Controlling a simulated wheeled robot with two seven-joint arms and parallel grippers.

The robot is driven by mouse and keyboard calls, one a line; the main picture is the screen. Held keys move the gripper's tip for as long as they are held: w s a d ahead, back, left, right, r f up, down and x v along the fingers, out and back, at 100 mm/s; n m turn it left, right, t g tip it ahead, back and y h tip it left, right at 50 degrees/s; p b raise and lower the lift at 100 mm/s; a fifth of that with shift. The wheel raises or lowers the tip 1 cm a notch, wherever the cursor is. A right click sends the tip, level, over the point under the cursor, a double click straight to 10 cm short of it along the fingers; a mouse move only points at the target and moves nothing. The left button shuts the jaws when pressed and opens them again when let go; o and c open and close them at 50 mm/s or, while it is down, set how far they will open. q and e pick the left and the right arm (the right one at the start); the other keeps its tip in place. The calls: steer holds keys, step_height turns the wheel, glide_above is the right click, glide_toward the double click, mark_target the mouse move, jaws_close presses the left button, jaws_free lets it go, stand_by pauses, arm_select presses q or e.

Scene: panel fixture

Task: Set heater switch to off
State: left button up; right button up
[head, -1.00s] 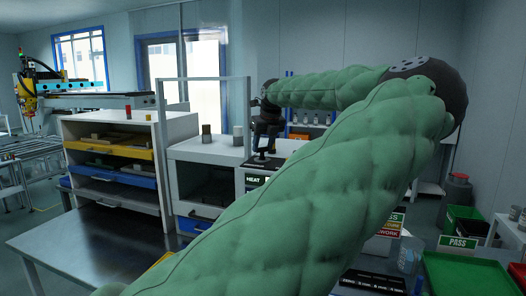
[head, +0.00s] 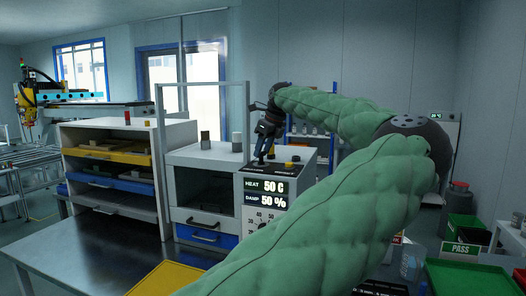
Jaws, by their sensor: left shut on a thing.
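The control box (head: 263,182) is white, with lit readouts "HEAT 50 C" and "DAMP 50 %" and a dial (head: 263,218) below them on its front. A dark strip with small labels lies on its top. My left gripper (head: 261,159) points down at the left part of that strip and is shut on the heater switch there. The switch is mostly hidden by the fingers, so its position cannot be read. My right gripper is not in view.
A clear-fronted chamber (head: 205,190) with a tall frame stands to the left, beside a drawer shelf (head: 130,128). My green arm covers the lower right. The front-left table (head: 100,250) is clear.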

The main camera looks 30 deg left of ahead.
arm_select(q)
steer(key=shift+w+n+g, duration=0.1)
steer(key=shift+n+g, duration=0.3)
steer(key=shift+n, duration=1.1)
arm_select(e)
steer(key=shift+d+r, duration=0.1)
arm_select(q)
steer(key=shift+g, duration=0.3)
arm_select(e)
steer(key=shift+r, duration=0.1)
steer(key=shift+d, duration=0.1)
arm_select(q)
steer(key=o, duration=1)
steer(key=shift+w, duration=0.1)
steer(key=shift+r, duration=0.1)
steer(key=shift+b+v, duration=0.75)
steer(key=shift+v, duration=3.1)
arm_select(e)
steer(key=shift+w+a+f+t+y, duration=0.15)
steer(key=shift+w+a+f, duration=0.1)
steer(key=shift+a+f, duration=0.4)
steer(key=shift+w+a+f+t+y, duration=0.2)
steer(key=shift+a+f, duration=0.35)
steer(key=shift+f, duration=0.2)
